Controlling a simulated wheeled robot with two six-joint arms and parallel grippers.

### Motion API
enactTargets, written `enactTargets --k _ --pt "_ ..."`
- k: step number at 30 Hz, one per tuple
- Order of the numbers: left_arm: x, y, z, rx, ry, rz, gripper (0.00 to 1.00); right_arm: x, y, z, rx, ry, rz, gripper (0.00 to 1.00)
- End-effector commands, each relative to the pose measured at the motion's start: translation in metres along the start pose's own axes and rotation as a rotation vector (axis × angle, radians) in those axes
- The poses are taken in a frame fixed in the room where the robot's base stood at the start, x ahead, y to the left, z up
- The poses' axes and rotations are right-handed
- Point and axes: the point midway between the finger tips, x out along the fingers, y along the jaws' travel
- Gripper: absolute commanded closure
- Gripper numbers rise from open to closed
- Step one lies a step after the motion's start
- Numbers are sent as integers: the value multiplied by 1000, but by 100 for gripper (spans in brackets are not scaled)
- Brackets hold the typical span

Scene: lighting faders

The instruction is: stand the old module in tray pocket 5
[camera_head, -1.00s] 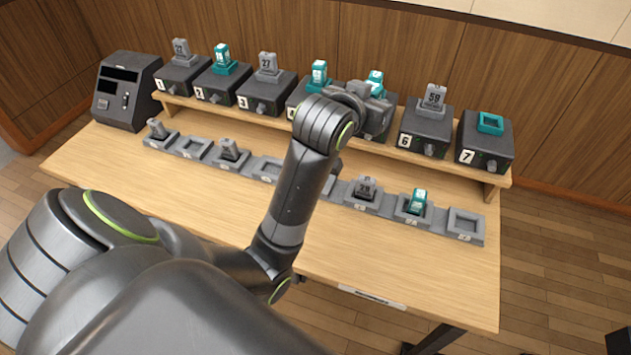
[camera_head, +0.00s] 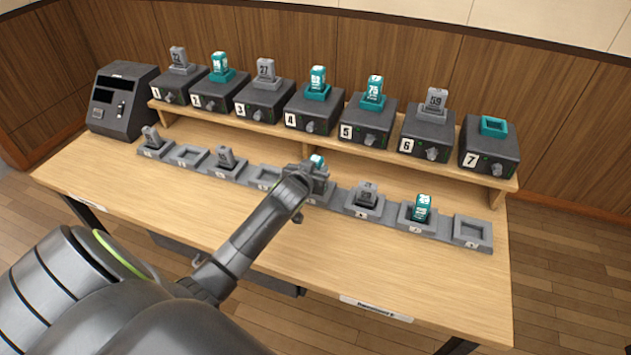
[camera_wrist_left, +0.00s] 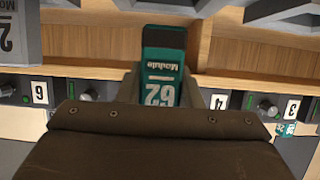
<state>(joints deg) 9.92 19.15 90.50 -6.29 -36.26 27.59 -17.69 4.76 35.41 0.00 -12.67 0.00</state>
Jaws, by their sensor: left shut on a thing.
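My left gripper (camera_head: 314,177) is shut on a teal module (camera_head: 317,161) over the middle of the tray row. In the left wrist view the module (camera_wrist_left: 163,75) sits between the fingers, with its white number, which looks like 62, upside down. The grey tray (camera_head: 335,195) runs along the table. The arm and gripper cover the pocket under the module, so I cannot tell whether the module touches it. My right gripper is not in view.
Other tray pockets hold grey modules (camera_head: 224,158) and a teal module (camera_head: 422,209); the far right pocket (camera_head: 472,231) is empty. Behind stands a raised shelf of numbered docks; dock 5 (camera_head: 366,125) carries a teal module. The table front is clear.

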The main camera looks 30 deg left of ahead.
Motion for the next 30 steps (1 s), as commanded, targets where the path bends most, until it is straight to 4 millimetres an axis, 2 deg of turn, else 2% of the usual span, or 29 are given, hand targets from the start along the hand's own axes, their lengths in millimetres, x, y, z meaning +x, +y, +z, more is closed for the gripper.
enactTargets --k 9,22,23,27,30 --pt "14 1 35 1 0 1 91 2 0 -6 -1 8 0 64" --pt "17 0 41 2 1 1 91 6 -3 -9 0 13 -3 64" --pt "16 0 40 2 0 0 64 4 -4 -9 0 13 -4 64" --pt "16 0 40 2 0 0 46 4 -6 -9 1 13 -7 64" --pt "16 0 40 2 0 1 46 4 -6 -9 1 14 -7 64"
